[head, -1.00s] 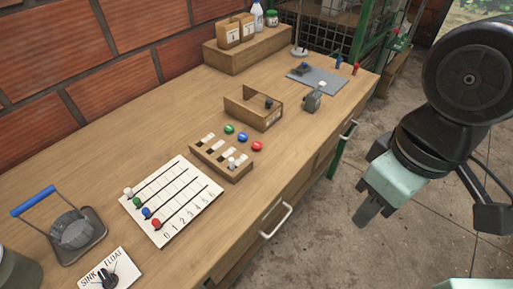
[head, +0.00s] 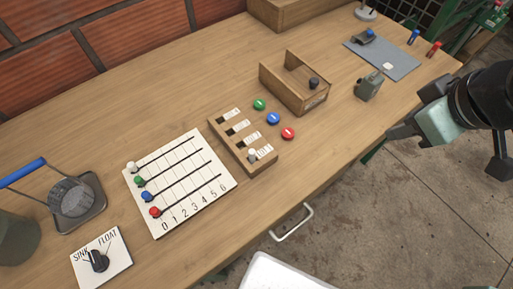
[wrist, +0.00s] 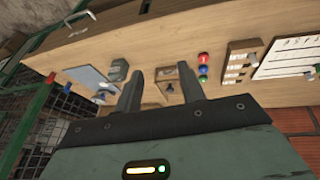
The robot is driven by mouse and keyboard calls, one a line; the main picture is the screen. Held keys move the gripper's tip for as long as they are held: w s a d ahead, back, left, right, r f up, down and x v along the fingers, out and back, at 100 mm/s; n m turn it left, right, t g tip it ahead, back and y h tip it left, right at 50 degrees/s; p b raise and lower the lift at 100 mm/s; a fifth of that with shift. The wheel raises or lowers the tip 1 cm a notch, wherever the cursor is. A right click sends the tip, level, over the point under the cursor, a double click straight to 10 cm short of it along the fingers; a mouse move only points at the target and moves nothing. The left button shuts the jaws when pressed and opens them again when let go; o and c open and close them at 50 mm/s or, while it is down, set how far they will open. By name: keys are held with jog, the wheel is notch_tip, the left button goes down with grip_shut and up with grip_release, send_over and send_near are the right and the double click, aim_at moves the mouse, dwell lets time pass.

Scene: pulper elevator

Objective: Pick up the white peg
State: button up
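A small whitish peg (head: 252,156) stands upright in the near end of a wooden rack (head: 262,170) with labelled slots. Another white round-headed piece (head: 132,167) sits at the left end of the top line on the numbered board (head: 216,196). My gripper (head: 396,138) is at the right, out past the bench's front edge and well apart from both. In the wrist view my gripper (wrist: 161,92) has its two fingers wide apart with nothing between them. The rack (wrist: 240,62) shows right of the fingers there; its peg is too small to make out.
Green, blue and red discs (head: 273,118) lie beside the rack. An open wooden box (head: 292,87), a grey device (head: 369,86) and a grey mat (head: 400,65) stand farther right. A wire basket (head: 70,196) and dial plate (head: 112,262) are at left. A drawer handle (head: 293,222) juts out.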

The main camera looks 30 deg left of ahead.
notch_tip(320, 180, down, 2)
jog(key=w+a+n+y, duration=0.2)
jog(key=a, duration=0.1)
jog(key=n+g+y+b, duration=0.3)
jog(key=n+g+y, duration=0.4)
jog(key=n, duration=0.1)
send_near(252, 151)
jog(key=x, duration=0.3)
jog(key=f+b+x, duration=0.1)
jog(key=shift+s, duration=0.15)
jog(key=shift+p+x, duration=0.35)
jog(key=shift+x, duration=2.55)
jog(key=shift+a, duration=0.1)
jog(key=shift+c, duration=0.3)
grip_shut()
